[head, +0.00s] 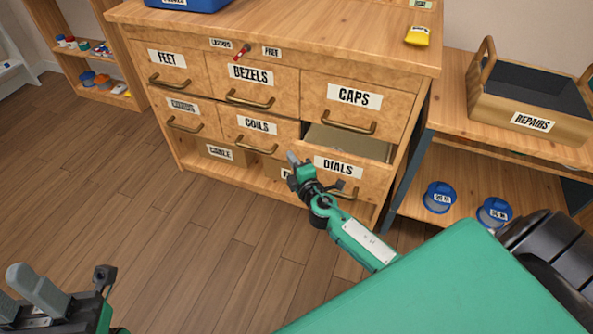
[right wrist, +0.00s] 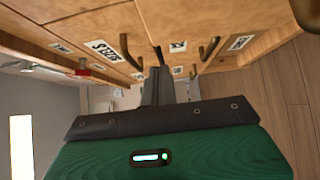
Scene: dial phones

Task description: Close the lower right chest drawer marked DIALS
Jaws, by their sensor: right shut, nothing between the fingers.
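The DIALS drawer (head: 367,178) is at the chest's lower right in the head view, pulled partly out. Its open interior shows behind its front, below the CAPS drawer. My right gripper (head: 293,160) is shut and empty, close to the left edge of the DIALS front. I cannot tell whether it touches.
The CAPS (head: 383,98), COILS (head: 232,119), BEZELS (head: 225,75) and FEET (head: 150,71) drawers look shut. A bench with the REPAIRS crate (head: 487,105) and two blue-lidded jars (head: 438,197) stands to the right. Floor is clear at left.

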